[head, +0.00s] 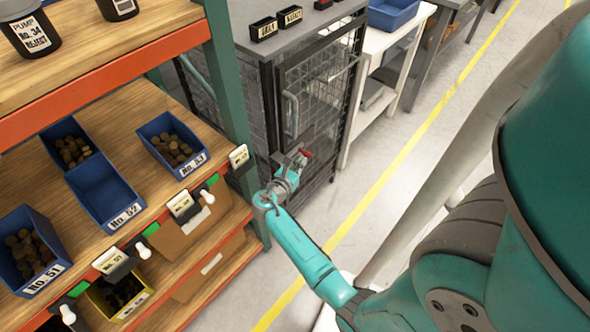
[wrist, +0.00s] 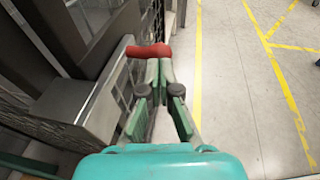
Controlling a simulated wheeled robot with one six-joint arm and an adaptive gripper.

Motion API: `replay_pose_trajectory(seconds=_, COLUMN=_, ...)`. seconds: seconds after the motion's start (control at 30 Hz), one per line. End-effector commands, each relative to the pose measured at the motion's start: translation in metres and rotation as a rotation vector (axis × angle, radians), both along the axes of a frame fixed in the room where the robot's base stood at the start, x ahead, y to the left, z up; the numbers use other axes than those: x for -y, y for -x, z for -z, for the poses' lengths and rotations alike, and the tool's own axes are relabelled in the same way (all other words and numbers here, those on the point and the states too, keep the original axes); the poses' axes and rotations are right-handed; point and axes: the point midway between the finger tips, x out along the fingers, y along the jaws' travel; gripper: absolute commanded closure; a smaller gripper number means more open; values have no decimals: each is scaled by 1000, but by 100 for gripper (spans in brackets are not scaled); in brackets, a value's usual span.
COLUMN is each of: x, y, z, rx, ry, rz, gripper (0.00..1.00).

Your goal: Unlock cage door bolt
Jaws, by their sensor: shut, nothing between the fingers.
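The cage door (head: 322,85) is dark wire mesh in a dark frame, under a grey top, and appears closed. A pale curved handle (head: 291,113) is on its left side. The bolt's red grip (head: 306,152) shows at my fingertips; in the wrist view the red grip (wrist: 148,51) lies crosswise just beyond them. My gripper (head: 297,160) is at the lower part of the door, its fingertips together (wrist: 160,62). They look close to or touching the red grip, but not around it; contact is unclear. The rest of the bolt is mostly hidden.
A shelf rack (head: 228,90) with blue bins (head: 172,143) and protruding label holders stands close on the left. A white bench (head: 385,40) stands beyond the cage. The floor (head: 425,150) to the right is clear, with a yellow line.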

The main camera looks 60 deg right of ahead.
Motion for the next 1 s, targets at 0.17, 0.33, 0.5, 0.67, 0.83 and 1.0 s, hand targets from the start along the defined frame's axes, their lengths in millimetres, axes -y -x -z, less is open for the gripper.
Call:
replay_pose_trajectory(seconds=0.17, x=8, y=0, z=1, rx=1, ry=0, rz=-1, gripper=100)
replay_pose_trajectory(seconds=0.33, x=9, y=0, z=2, rx=0, ry=0, rz=-1, gripper=100)
replay_pose_trajectory(seconds=0.5, x=10, y=0, z=2, rx=1, ry=0, rz=0, gripper=100)
replay_pose_trajectory(seconds=0.67, x=26, y=5, z=2, rx=0, ry=-1, rz=3, gripper=100)
replay_pose_trajectory(seconds=0.83, x=48, y=10, z=2, rx=1, ry=0, rz=3, gripper=100)
replay_pose_trajectory(seconds=1.0, x=54, y=12, z=2, rx=1, ry=0, rz=1, gripper=100)
